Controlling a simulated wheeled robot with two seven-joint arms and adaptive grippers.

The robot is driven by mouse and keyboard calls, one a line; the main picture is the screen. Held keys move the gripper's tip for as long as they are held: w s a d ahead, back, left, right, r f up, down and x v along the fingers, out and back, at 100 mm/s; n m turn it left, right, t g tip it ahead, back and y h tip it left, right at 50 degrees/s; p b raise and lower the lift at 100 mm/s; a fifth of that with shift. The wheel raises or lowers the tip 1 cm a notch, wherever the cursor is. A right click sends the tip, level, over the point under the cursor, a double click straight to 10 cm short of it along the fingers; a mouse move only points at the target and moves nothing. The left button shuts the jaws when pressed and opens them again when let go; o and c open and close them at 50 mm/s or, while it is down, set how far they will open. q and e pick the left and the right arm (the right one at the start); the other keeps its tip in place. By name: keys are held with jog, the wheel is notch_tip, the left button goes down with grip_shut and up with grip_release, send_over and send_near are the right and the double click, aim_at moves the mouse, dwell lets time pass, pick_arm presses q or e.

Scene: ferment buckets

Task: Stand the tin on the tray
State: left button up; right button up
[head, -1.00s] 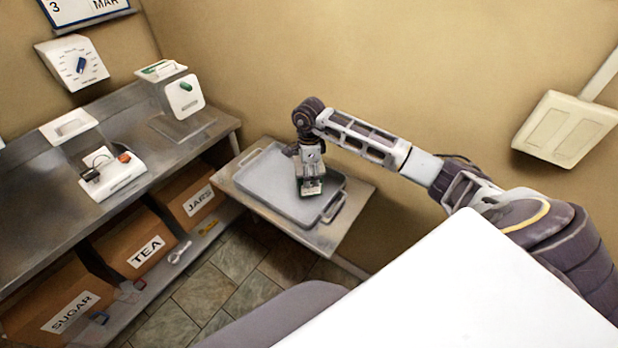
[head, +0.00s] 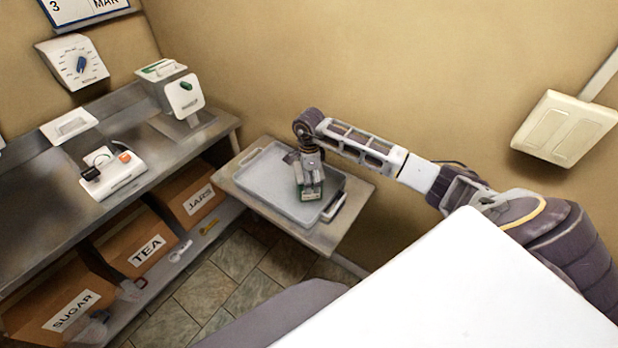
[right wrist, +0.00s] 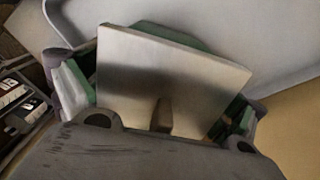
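The tray (head: 268,178) is a grey shallow pan with raised handles, lying on a small side table. My right gripper (head: 310,182) points down over the tray's right part. The tin (head: 311,193), with green and pale sides, is between its fingers. In the right wrist view the tin shows a flat silver-grey top (right wrist: 170,75) with green edges, and a finger of my right gripper (right wrist: 160,110) lies at each side of it. The tin looks upright and low over the tray; I cannot tell whether it touches the tray floor. My left gripper is not in view.
The side table (head: 345,215) stands by the wall. A metal counter (head: 40,200) at left carries a white device (head: 112,172) and a scale-like machine (head: 184,97). Labelled boxes (head: 140,245) stand beneath it. The left part of the tray is clear.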

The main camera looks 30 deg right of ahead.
jog(key=shift+r, duration=0.2)
dwell(0.4)
jog(key=shift+r, duration=0.4)
jog(key=shift+r+b, duration=1.05)
jog(key=shift+r, duration=4.5)
